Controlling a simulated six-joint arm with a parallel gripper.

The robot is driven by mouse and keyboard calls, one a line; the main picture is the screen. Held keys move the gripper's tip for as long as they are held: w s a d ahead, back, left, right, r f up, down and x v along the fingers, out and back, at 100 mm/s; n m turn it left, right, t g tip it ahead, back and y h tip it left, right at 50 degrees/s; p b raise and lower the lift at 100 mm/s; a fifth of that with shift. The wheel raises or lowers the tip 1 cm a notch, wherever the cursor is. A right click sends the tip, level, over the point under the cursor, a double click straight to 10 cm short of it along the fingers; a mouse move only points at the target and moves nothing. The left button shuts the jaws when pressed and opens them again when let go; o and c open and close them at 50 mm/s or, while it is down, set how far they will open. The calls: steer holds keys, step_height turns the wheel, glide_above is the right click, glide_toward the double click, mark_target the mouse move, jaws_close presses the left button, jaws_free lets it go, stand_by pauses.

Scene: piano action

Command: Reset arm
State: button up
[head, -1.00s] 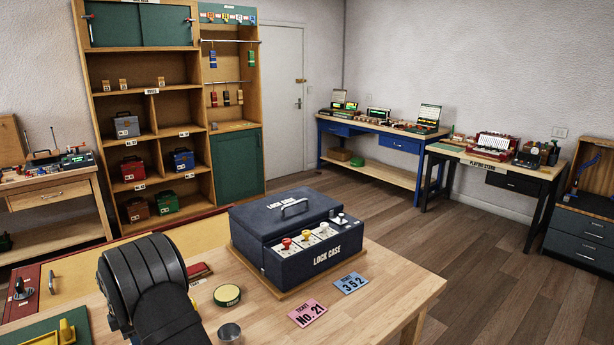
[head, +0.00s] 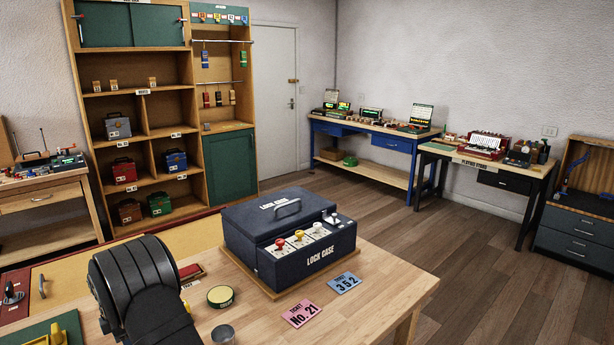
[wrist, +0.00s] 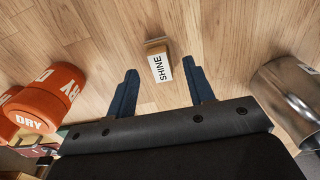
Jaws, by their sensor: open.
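My gripper (wrist: 161,92) shows in the wrist view with its two blue fingers spread apart and nothing between them. It is open and empty above the wooden table (wrist: 100,40). A small block labelled SHINE (wrist: 161,66) lies on the table just beyond the fingertips, apart from them. In the head view my dark arm rises at the lower left, and the fingers are hidden.
The dark lock case (head: 290,240) stands on the table, with a pink ticket (head: 301,314) and a blue ticket (head: 344,283) before it. An orange DRY container (wrist: 40,105) is at the wrist view's left.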

step_height(320, 180, up, 9)
step_height(320, 180, down, 12)
steer(key=shift+f, duration=0.1)
steer(key=r, duration=0.5)
steer(key=shift+w+d+r, duration=0.15)
steer(key=shift+d, duration=0.2)
steer(key=w+d+r+m, duration=0.1)
steer(key=w+d+r, duration=0.15)
steer(key=d, duration=0.95)
steer(key=w+d+r+m, duration=0.15)
steer(key=d+r, duration=0.25)
steer(key=d, duration=0.8)
steer(key=shift+n, duration=0.35)
steer(key=a+f, duration=0.2)
steer(key=a, duration=0.1)
steer(key=a+f, duration=0.2)
steer(key=a, duration=0.1)
steer(key=s+a+f, duration=0.1)
steer(key=a+f, duration=0.1)
steer(key=a, duration=0.1)
steer(key=shift+f, duration=0.2)
steer(key=a+f, duration=0.2)
steer(key=f, duration=0.1)
steer(key=shift+s, duration=0.1)
steer(key=shift+f, duration=0.65)
